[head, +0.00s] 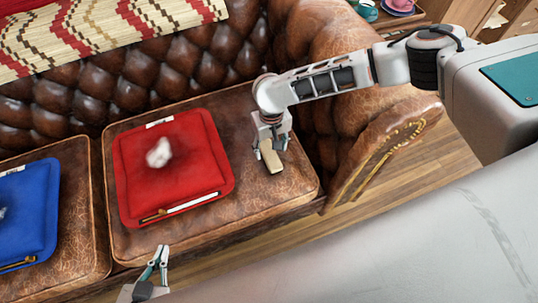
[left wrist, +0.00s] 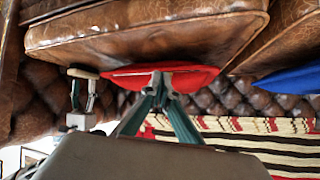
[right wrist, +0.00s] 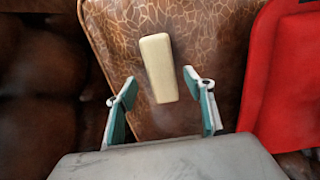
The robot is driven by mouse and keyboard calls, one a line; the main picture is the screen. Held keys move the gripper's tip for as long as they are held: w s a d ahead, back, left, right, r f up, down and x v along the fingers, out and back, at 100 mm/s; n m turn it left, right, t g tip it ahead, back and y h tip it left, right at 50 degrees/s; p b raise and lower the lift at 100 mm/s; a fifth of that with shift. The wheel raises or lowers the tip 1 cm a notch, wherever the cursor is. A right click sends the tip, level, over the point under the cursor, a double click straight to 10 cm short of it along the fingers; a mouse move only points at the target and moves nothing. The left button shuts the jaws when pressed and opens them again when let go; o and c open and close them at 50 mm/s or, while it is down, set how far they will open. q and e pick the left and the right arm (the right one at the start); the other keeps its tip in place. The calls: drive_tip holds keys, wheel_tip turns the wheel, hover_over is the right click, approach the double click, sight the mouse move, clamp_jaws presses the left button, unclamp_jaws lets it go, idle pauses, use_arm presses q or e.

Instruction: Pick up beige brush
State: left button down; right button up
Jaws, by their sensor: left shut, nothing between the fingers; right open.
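The brush also shows edge-on in the left wrist view (left wrist: 83,73). My left gripper (head: 161,254) is shut and empty near the front edge of the seat; its closed fingertips show in the left wrist view (left wrist: 160,80).
The sofa arm (head: 345,150) rises right of the brush, and the tufted backrest (head: 130,80) stands behind.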

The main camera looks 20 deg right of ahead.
sight(270, 154)
drive_tip(key=f, duration=0.1)
drive_tip(key=f+b, duration=0.1)
drive_tip(key=f, duration=0.1)
drive_tip(key=shift+s+a+f, duration=0.1)
drive_tip(key=shift+s+f, duration=0.15)
drive_tip(key=shift+f, duration=0.1)
drive_tip(key=shift+w+f+b, duration=0.2)
drive_tip(key=shift+f+b, duration=0.25)
drive_tip(key=shift+f, duration=0.1)
drive_tip(key=shift+w+r, duration=0.1)
drive_tip(key=shift+r, duration=0.2)
use_arm(q)
drive_tip(key=shift+w+d, duration=0.25)
drive_tip(key=shift+d, duration=0.1)
use_arm(e)
drive_tip(key=c, duration=1.3)
drive_tip(key=shift+o, duration=0.2)
